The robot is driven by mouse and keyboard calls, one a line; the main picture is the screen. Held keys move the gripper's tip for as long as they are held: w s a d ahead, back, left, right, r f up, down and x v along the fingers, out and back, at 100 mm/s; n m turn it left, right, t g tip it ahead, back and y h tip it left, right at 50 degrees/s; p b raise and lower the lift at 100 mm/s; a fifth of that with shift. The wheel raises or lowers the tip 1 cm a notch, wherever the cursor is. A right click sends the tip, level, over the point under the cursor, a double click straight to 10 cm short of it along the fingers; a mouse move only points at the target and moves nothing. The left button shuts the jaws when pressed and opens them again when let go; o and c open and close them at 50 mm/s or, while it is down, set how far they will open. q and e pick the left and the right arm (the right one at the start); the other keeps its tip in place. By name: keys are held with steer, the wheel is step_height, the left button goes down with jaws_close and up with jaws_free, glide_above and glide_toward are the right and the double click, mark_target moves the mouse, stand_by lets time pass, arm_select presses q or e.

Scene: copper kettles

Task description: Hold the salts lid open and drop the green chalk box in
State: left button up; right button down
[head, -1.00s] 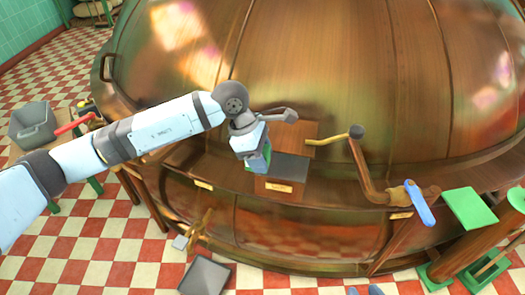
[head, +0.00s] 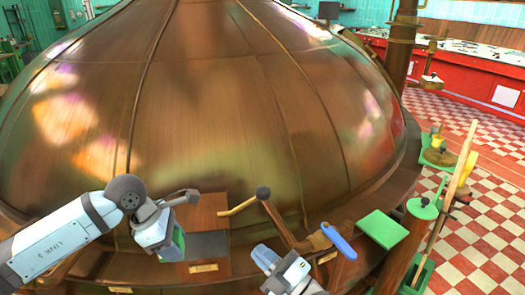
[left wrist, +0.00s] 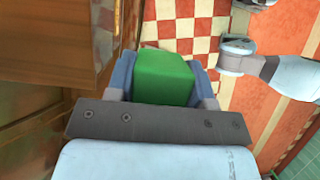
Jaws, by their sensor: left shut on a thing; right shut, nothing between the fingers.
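The salts box shows in the head view with a brown wooden panel (head: 208,209) at its back, a dark grey face (head: 209,245) below it and a small label (head: 204,268) on its front. I cannot tell whether the grey face is a shut lid or an opening. My left gripper (head: 176,250) is shut on the green chalk box (head: 178,241), just left of the salts box. The green chalk box (left wrist: 165,78) also sits between the blue fingers in the left wrist view. My right gripper (head: 264,257) is shut and empty, at the right of the salts box.
The big copper kettle (head: 200,100) fills the space behind. A yellow-handled lever (head: 238,207) and a blue handle (head: 338,240) stick out near the salts box. A green plate (head: 382,226) lies further right, beside pipes. Checkered floor (head: 480,220) is open at the right.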

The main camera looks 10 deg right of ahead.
steer(key=w+a+r+n+g+y, duration=0.1)
steer(key=a+r+n+g+y, duration=0.2)
steer(key=n+g, duration=0.45)
steer(key=a+r+n+g+y, duration=0.15)
steer(key=a+n+g, duration=0.35)
steer(key=n, duration=0.6)
steer(key=w+a+r+n+g+y, duration=0.1)
steer(key=a+r+n+g, duration=0.4)
steer(key=n, duration=0.5)
step_height(320, 180, up, 6)
steer(key=f+n+h, duration=0.1)
steer(key=n+h, duration=1.3)
steer(key=h, duration=0.5)
glide_above(263, 187)
steer(key=shift+t, duration=0.35)
steer(key=shift+f, duration=2.95)
steer(key=shift+f, duration=0.2)
steer(key=shift+f, duration=0.8)
